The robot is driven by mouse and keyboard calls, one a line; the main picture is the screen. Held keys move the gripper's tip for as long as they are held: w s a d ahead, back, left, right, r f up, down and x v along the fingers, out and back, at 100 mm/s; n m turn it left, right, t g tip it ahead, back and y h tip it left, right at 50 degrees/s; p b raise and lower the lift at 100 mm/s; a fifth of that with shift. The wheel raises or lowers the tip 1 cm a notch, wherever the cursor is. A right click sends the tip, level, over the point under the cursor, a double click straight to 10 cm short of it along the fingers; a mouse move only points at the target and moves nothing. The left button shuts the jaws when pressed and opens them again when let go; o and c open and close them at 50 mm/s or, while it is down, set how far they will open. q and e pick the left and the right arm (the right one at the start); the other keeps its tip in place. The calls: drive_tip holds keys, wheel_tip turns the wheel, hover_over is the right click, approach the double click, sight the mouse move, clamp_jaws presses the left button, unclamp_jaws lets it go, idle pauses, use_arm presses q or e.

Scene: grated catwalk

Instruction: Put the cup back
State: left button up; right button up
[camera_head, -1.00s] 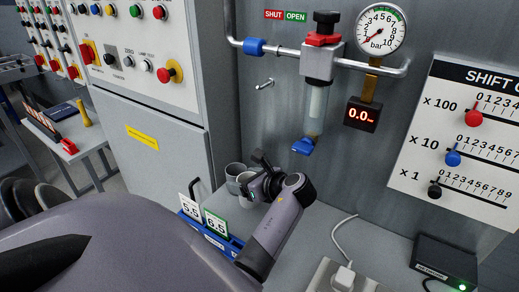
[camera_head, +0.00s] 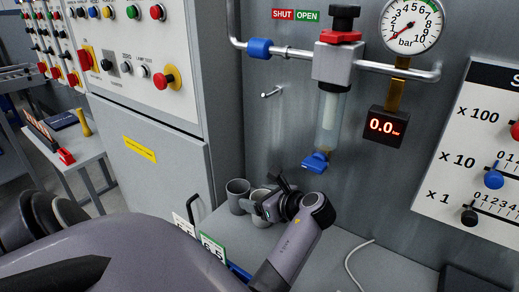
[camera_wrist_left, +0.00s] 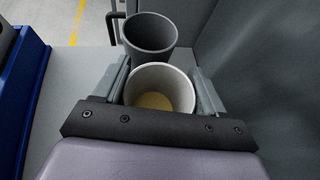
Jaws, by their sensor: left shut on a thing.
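My left gripper (camera_head: 264,200) is shut on a pale cup (camera_wrist_left: 160,88). In the left wrist view its fingers (camera_wrist_left: 160,92) sit on either side of the cup. The cup looks upright, with a tan-coloured bottom or contents. In the head view the held cup (camera_head: 259,216) is partly hidden by the gripper, low at the grey bench. I cannot tell whether the held cup touches the bench.
A blue rack with number cards (camera_head: 213,250) stands at the front left of the cups. A wall hook (camera_head: 271,92) and a filter with a blue drain tap (camera_head: 315,162) are above.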

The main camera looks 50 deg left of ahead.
use_arm(q)
drive_tip(key=shift+s+d+r, duration=0.1)
drive_tip(key=shift+f, duration=0.2)
drive_tip(key=o, duration=1.1)
drive_tip(key=shift+r, duration=0.1)
